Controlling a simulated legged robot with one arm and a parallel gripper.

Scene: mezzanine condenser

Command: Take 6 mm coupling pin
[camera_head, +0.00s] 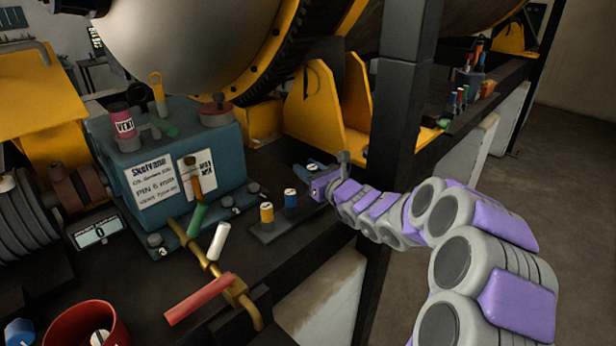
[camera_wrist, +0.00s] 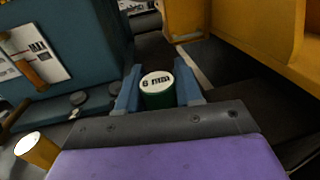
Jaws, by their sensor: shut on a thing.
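The 6 mm coupling pin (camera_wrist: 158,93) shows in the wrist view as a green cylinder with a white top marked "6 mm". My gripper (camera_wrist: 159,88) has its two blue jaws on either side of the pin and is shut on it. In the head view my gripper (camera_head: 316,167) is at the far right end of the dark pin rack (camera_head: 276,233). The held pin cannot be made out there. I cannot tell whether its lower end is still in the rack.
A yellow pin (camera_head: 266,213) and a blue pin (camera_head: 291,198) stand left of my gripper. The teal box (camera_head: 180,170) carries a paper note naming a 6 mm pin. A yellow bracket (camera_head: 318,110) rises behind, and a dark post (camera_head: 400,110) stands to the right.

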